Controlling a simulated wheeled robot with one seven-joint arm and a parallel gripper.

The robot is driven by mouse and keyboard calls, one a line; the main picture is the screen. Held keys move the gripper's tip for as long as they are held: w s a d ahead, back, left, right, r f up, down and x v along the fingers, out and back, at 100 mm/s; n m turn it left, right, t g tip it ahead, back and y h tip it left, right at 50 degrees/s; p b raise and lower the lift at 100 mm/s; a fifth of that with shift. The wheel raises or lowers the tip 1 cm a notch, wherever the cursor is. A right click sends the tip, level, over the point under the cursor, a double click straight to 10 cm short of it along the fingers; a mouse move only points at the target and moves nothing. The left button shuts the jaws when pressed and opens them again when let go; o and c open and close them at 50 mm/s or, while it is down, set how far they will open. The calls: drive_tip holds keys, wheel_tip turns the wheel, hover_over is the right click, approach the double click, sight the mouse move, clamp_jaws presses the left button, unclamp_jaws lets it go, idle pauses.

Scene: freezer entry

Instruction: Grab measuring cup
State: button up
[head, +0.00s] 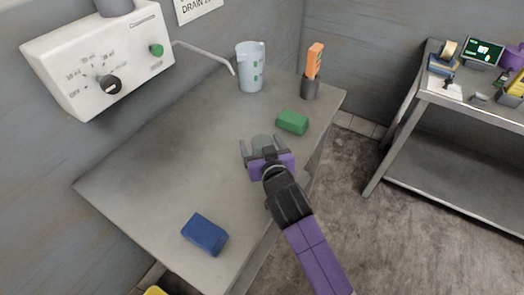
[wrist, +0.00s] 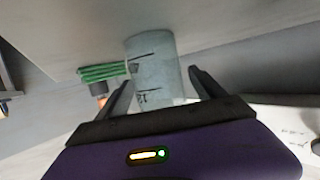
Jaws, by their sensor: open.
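A small clear grey cup (head: 262,141) stands on the grey counter, near its right edge. In the wrist view, this cup (wrist: 154,62) shows dark graduation marks and lies between my fingers. My gripper (head: 264,147) is open, with one finger on each side of the cup; in the wrist view the fingers (wrist: 162,77) look apart from its walls. The cup's near side is partly hidden by my gripper in the head view. A larger pale blue jug (head: 250,66) with green marks stands at the back of the counter.
A green sponge (head: 292,122) lies just beyond the cup, also in the wrist view (wrist: 104,72). A dark holder (head: 310,88) with an orange-handled tool stands behind it. A blue block (head: 205,234) lies at the front. The counter's left middle is clear. A metal table (head: 440,180) stands right.

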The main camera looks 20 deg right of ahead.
drive_tip(key=shift+w+d+f, duration=0.1)
drive_tip(key=shift+w+f, duration=0.1)
drive_tip(key=shift+w, duration=0.5)
drive_tip(key=shift+c, duration=0.5)
drive_tip(key=c, duration=1.3)
drive_tip(key=shift+c, duration=0.2)
